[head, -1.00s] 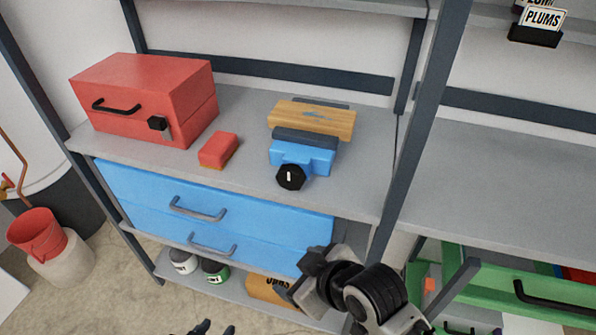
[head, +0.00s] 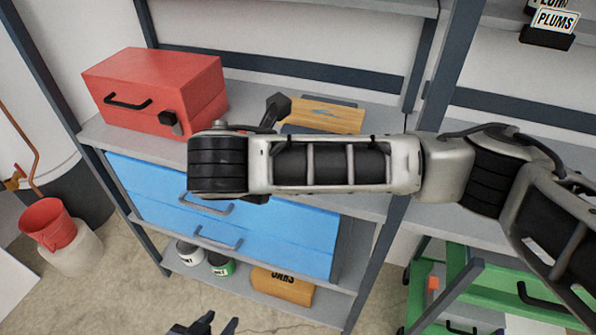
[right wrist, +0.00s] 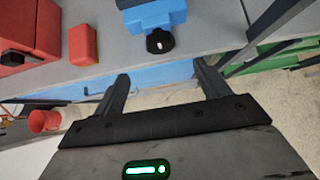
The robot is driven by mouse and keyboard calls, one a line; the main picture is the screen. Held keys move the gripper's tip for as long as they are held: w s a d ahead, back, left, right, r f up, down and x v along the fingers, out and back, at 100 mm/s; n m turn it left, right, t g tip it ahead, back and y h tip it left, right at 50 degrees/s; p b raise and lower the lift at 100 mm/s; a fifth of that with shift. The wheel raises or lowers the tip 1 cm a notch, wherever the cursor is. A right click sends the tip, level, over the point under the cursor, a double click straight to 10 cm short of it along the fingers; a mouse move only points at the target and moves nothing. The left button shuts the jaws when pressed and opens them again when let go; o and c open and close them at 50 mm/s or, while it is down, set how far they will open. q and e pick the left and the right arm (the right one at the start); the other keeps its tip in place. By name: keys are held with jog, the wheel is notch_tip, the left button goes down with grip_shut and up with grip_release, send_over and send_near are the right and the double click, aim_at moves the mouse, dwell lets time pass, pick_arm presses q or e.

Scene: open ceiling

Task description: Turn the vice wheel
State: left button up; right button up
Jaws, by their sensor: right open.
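The blue vice (right wrist: 152,18) stands on the grey shelf. Its round black wheel (right wrist: 160,41) faces the front edge and bears a short white mark. In the right wrist view the wheel is beyond the gap between the fingers of my right gripper (right wrist: 161,80). That gripper is open and empty, apart from the wheel. In the head view my right arm hides the wheel and most of the vice; the wooden block (head: 327,115) in its jaws shows behind the arm. My left gripper (head: 220,322) is at the bottom edge of the head view, partly cut off, fingers apart.
A red toolbox (head: 150,88) stands left of the vice, and a small red block (right wrist: 82,42) lies between them. Blue drawers (head: 275,232) are below the shelf.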

jog(key=p+x, duration=0.1)
jog(key=x, duration=1.3)
jog(key=shift+w+f, duration=0.2)
jog(key=shift+f, duration=0.05)
